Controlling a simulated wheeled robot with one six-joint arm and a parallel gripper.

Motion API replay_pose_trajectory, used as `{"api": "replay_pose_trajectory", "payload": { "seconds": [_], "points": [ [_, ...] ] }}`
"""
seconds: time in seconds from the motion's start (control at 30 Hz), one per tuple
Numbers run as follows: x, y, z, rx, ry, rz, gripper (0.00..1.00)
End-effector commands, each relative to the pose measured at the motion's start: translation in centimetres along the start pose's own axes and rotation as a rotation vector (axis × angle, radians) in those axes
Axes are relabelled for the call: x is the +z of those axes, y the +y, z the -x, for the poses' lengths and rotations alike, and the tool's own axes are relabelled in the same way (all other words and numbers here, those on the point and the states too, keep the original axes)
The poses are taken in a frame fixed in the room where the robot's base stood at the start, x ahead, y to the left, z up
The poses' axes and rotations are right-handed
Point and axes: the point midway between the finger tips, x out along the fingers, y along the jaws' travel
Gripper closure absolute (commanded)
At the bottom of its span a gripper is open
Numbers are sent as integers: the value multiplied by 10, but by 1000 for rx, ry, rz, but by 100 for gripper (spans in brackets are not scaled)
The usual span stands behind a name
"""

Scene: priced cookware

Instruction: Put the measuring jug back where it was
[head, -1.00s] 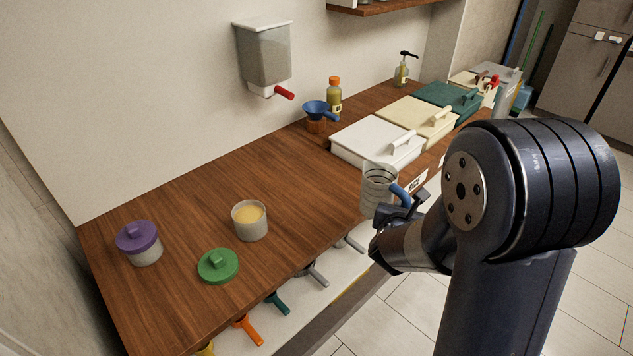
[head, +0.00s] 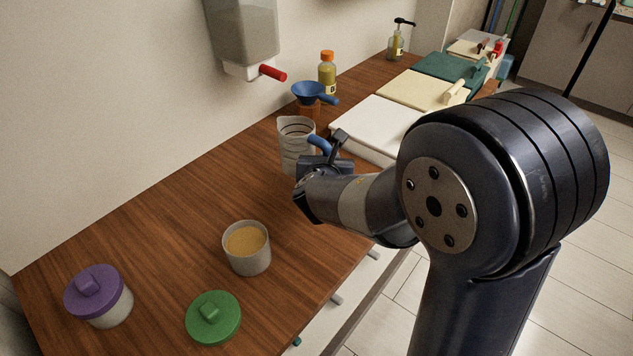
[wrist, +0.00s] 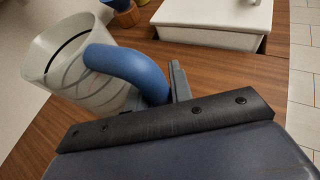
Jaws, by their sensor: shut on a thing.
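The measuring jug (head: 294,146) is clear, with dark marks and a blue handle (head: 321,145). My gripper (head: 330,155) is shut on the blue handle. In the head view the jug is upright over the wooden counter, left of the white lidded bin and in front of the blue funnel. I cannot tell whether its base touches the counter. In the wrist view the jug (wrist: 75,62) is at the upper left, with its handle between the fingers (wrist: 172,85). The far finger is mostly hidden.
A blue funnel (head: 310,93) on an orange-brown jar and an orange-capped bottle (head: 327,72) stand behind the jug. The white bin (head: 377,128) is to its right. A wall dispenser (head: 242,35) hangs above left. An open tub (head: 247,250) and green lid (head: 213,317) are nearer. The left-middle counter is clear.

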Motion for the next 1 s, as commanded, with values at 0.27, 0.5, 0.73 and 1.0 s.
{"api": "replay_pose_trajectory", "payload": {
  "seconds": [0.27, 0.5, 0.73, 1.0],
  "points": [
    [-33, 0, -14, -1, 1, 0, 100],
    [-57, -1, -24, 0, -1, -1, 100],
    [-56, 0, -24, 0, -2, -2, 100],
    [-59, 0, -25, 0, -1, -1, 71]
  ]
}}
